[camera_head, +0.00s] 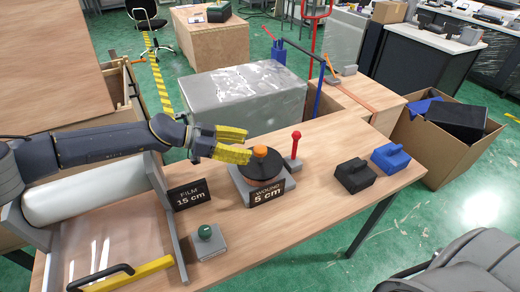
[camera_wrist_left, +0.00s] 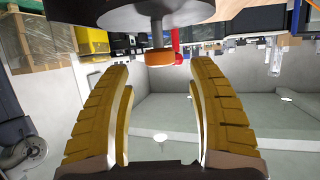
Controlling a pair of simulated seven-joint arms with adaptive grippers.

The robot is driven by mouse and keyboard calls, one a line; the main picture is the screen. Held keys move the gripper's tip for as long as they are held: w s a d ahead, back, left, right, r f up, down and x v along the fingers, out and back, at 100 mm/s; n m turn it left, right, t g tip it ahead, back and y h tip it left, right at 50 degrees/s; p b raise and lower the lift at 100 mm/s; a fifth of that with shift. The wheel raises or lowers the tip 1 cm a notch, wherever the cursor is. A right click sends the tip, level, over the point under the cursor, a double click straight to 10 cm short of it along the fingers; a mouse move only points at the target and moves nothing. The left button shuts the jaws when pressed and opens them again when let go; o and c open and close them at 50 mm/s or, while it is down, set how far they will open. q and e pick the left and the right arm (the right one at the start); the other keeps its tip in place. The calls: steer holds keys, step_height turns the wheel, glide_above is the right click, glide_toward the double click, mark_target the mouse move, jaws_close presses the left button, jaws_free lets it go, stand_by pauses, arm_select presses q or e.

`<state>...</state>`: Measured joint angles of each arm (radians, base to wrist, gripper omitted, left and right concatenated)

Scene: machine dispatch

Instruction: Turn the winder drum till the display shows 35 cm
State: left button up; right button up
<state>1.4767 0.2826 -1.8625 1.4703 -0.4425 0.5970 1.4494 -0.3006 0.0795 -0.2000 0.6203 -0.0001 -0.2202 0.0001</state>
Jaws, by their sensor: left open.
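The winder drum (camera_head: 263,167) is a dark disc with an orange knob (camera_head: 260,151) on top, on a grey base. Its front display (camera_head: 267,193) reads "WOUND 5 cm". My left gripper (camera_head: 243,146), with yellow fingers, is open just left of the orange knob. In the left wrist view the orange knob (camera_wrist_left: 160,57) shows beyond the gap between the open fingertips (camera_wrist_left: 158,65), under the dark drum (camera_wrist_left: 155,12); nothing is between the fingers. My right gripper is in neither view.
A red-knobbed lever (camera_head: 296,146) stands right behind the drum. A "FILM 15 cm" sign (camera_head: 189,195), a green button box (camera_head: 206,241) and a white film roll (camera_head: 85,190) are left. Black (camera_head: 355,175) and blue (camera_head: 390,158) blocks sit right. The front right tabletop is clear.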

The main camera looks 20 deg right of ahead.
mark_target(259, 148)
arm_select(q)
steer(key=shift+x, duration=2.75)
steer(key=shift+c, duration=0.2)
steer(key=shift+w, duration=0.1)
jaws_close()
steer(key=shift+r, duration=0.1)
